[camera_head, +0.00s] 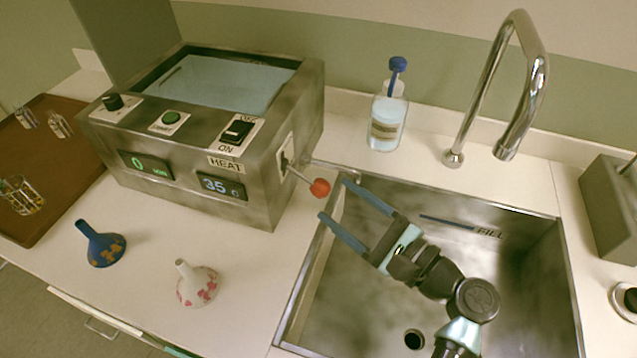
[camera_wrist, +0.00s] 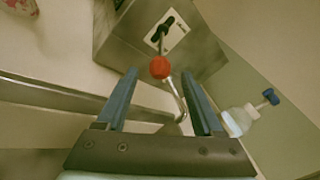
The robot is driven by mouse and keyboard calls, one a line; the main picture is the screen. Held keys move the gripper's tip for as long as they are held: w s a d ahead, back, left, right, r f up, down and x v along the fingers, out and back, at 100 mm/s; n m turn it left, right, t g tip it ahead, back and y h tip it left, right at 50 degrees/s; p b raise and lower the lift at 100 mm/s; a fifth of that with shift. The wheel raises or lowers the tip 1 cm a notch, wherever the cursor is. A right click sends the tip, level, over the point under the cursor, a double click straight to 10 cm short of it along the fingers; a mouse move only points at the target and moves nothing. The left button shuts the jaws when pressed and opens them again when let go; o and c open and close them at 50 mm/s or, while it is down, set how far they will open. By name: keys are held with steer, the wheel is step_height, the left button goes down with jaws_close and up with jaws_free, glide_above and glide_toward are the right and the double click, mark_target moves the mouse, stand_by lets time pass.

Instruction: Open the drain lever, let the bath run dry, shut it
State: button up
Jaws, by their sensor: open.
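The water bath (camera_head: 255,187) is a grey metal box at the back left, with pale blue liquid (camera_head: 220,82) in its open top. Its drain lever, a thin rod with a red knob (camera_head: 319,187), sticks out of the right side toward the sink. My gripper (camera_head: 332,199) is open and empty, over the left edge of the sink, with its fingertips close to the knob. In the wrist view the red knob (camera_wrist: 160,67) lies ahead, between the lines of the two fingers. I cannot tell whether a finger touches it.
The sink (camera_head: 345,325) with a curved faucet (camera_head: 527,85) lies under my arm. A clear bottle (camera_head: 387,118) with a blue top stands behind. A blue funnel (camera_head: 100,245) and a white funnel (camera_head: 197,284) lie on the front counter. A brown tray (camera_head: 70,185) is far left.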

mark_target(328, 195)
steer(key=x, duration=0.5)
steer(key=shift+w+a, duration=0.25)
jaws_close()
stand_by(1.2)
